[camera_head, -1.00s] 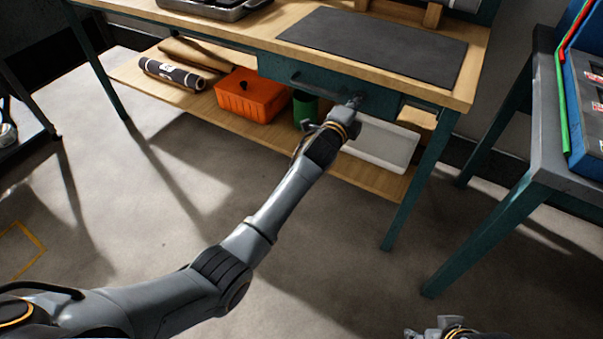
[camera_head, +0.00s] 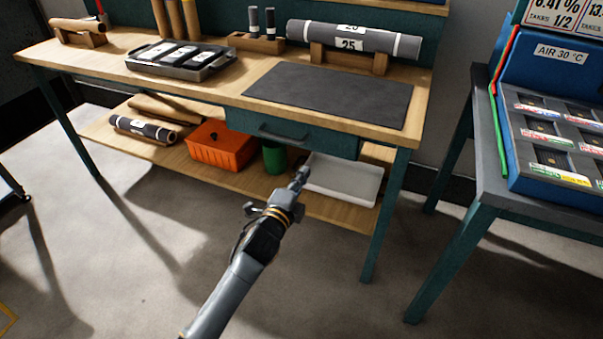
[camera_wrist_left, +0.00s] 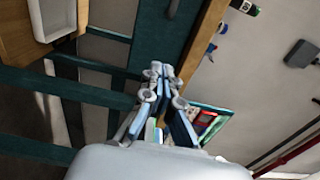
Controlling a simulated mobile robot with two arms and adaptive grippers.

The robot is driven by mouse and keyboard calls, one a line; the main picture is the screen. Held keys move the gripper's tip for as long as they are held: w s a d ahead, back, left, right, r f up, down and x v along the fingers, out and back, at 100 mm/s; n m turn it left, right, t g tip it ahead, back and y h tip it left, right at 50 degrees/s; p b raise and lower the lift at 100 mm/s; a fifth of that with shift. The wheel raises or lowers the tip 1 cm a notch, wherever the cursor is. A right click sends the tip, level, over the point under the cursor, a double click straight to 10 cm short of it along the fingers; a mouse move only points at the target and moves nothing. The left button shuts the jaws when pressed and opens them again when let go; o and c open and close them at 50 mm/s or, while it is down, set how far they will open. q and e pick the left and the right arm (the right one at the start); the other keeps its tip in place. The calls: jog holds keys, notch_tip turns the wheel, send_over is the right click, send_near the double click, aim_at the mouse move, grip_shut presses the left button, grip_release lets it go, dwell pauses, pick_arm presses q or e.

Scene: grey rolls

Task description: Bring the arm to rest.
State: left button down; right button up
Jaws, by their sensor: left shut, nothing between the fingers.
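My left gripper (camera_head: 300,177) reaches up from the bottom of the head view, in front of the workbench. Its fingers are shut and empty. It appears just below the bench's drawer (camera_head: 290,132), apart from the handle as far as I can tell. In the left wrist view, the gripper (camera_wrist_left: 157,72) shows its fingers together with nothing between them. My right gripper is not in the head view now.
The workbench (camera_head: 225,88) carries a dark mat, a grey roll (camera_head: 395,45) on a stand and a metal tray (camera_head: 180,60). Its lower shelf holds an orange box (camera_head: 220,148), a green cylinder (camera_head: 274,158) and a white tray (camera_head: 343,180). A second table (camera_head: 480,170) stands right.

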pick_arm(q)
jog(key=s+a+f+n+g+y, duration=0.25)
jog(key=s+a+f+n, duration=0.3)
jog(key=s+f, duration=0.35)
jog(key=s+a+f+n+g+y, duration=0.2)
jog(key=s+a+f+n+g, duration=0.3)
jog(key=f, duration=0.7)
jog(key=s+a+f+n+g+p, duration=0.2)
jog(key=s+f+p, duration=0.3)
jog(key=s, duration=0.9)
jog(key=s+a+f+n+g+p, duration=0.3)
jog(key=s+f+p, duration=0.2)
jog(key=s, duration=0.9)
jog(key=s+a+f+n+g+y+p, duration=0.1)
jog(key=s+a+f+n+g+p, duration=0.2)
jog(key=s, duration=1.2)
notch_tip(320, 180, down, 3)
jog(key=p, duration=0.5)
jog(key=shift+r+n+g, duration=0.2)
jog(key=shift+n+g, duration=0.15)
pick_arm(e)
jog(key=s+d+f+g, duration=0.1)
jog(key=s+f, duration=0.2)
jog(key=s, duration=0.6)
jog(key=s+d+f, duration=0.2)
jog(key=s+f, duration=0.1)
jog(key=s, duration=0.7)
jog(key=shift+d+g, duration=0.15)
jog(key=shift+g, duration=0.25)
